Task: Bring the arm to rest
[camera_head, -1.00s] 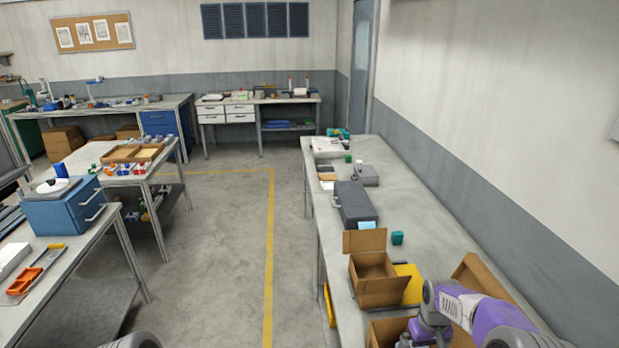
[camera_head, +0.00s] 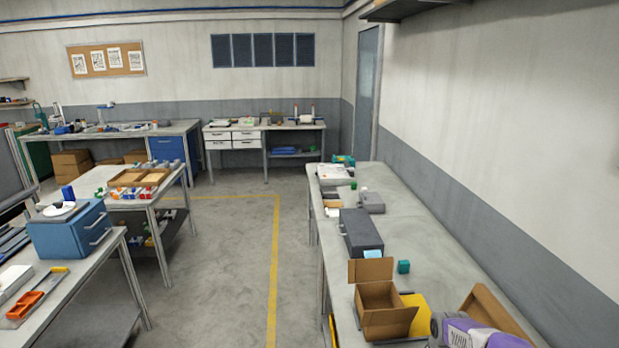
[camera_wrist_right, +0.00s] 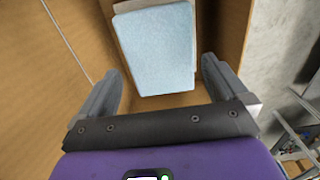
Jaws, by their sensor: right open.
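My right arm (camera_head: 478,334), purple and grey, shows at the bottom right edge of the head view, beside an open cardboard box flap. Its gripper is below that view's edge. In the right wrist view my right gripper (camera_wrist_right: 162,72) is open, with one dark grey finger at each side. A light blue, flat-faced block (camera_wrist_right: 158,48) lies inside a brown cardboard box (camera_wrist_right: 65,45) beyond and between the fingers. I cannot tell how far it is from the fingertips, but it does not look gripped. My left gripper is in neither view.
A blue drawer cabinet (camera_head: 70,233) stands on the left bench. The floor (camera_head: 215,270) between benches is clear.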

